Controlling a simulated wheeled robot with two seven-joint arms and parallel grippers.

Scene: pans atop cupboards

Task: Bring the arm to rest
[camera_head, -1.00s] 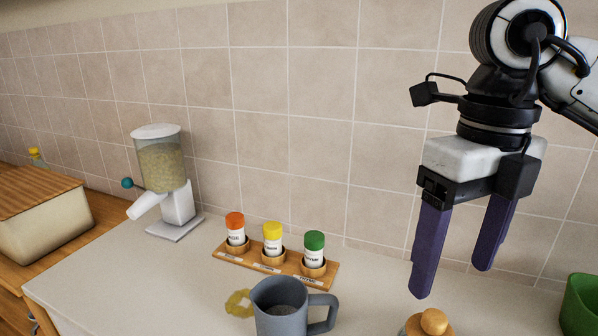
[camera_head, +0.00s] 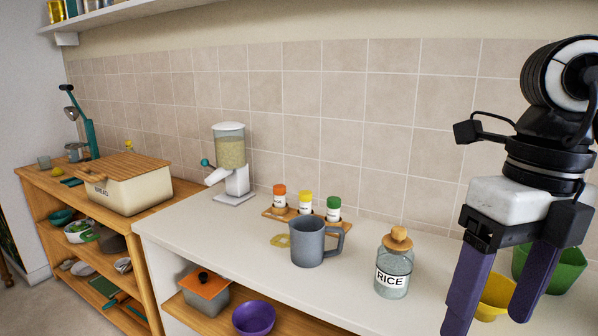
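My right gripper (camera_head: 493,296) hangs at the right of the head view with its purple fingers pointing down. The fingers are spread apart, and nothing is between them that I can see held. It is in front of a yellow bowl (camera_head: 496,298) and a green container (camera_head: 560,270), which it partly hides. My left gripper does not show.
The white counter (camera_head: 190,232) holds a grey mug (camera_head: 307,243), a RICE jar (camera_head: 393,270), a spice rack (camera_head: 268,214) and a grain dispenser (camera_head: 231,160). A bread box (camera_head: 125,190) stands on the wooden shelf unit at left. A purple bowl (camera_head: 254,318) sits below the counter.

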